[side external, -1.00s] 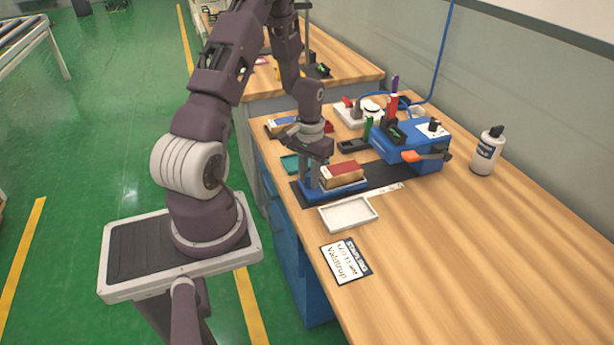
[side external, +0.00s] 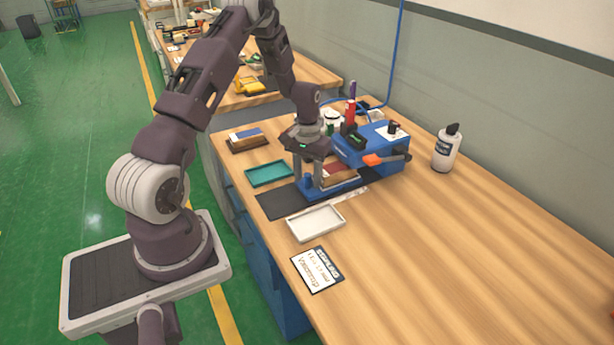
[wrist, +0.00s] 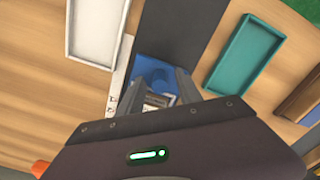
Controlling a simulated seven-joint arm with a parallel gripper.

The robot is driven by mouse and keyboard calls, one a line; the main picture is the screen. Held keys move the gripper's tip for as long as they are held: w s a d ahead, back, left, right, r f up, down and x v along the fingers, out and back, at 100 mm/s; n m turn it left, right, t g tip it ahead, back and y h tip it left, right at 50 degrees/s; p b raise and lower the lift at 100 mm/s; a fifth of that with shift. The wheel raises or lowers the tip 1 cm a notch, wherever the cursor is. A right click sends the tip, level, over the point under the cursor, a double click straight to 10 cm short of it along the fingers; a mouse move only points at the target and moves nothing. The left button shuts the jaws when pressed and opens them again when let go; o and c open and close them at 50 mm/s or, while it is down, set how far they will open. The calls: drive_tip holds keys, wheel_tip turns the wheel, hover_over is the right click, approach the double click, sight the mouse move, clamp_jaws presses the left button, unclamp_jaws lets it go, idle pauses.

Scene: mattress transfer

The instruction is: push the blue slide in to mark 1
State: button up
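The blue slide (side external: 313,193) lies on the black strip (side external: 277,203), its right end close to the blue machine (side external: 350,153). It carries a reddish-brown block (side external: 340,174) and has a round blue knob near its left end. The slide (wrist: 143,68) also shows in the wrist view. My gripper (side external: 309,181) is lowered over the slide's left part, beside the block. In the wrist view its fingers (wrist: 158,80) stand apart, with blue slide and block visible between them. Whether they touch the knob is unclear. The white mark scale (side external: 352,194) runs along the strip; its figures are unreadable.
A white tray (side external: 315,236) stands in front of the strip and a teal tray (side external: 269,182) behind it. An orange-tipped lever (side external: 372,160) projects from the machine. A white bottle (side external: 445,150) stands right. The table's front right is clear.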

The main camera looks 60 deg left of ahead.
wheel_tip(320, 180, up, 7)
drive_tip(key=shift+r, duration=0.1)
idle(0.4)
drive_tip(key=s+d+r+m+t+y, duration=0.1)
drive_tip(key=s+d+r+m+t, duration=0.2)
drive_tip(key=d+r, duration=1.2)
drive_tip(key=s+d+r+m+t, duration=0.1)
drive_tip(key=s+d+r, duration=0.1)
drive_tip(key=s, duration=0.4)
drive_tip(key=s+d+r+m, duration=0.1)
drive_tip(key=s+d+r, duration=0.2)
drive_tip(key=s, duration=0.3)
drive_tip(key=s+d+r+m+t+h, duration=0.1)
drive_tip(key=s+d+r, duration=0.1)
drive_tip(key=s+d, duration=0.2)
drive_tip(key=shift+s+d+r+m+t, duration=0.3)
drive_tip(key=shift+s+d+m, duration=0.1)
drive_tip(key=shift+s, duration=0.8)
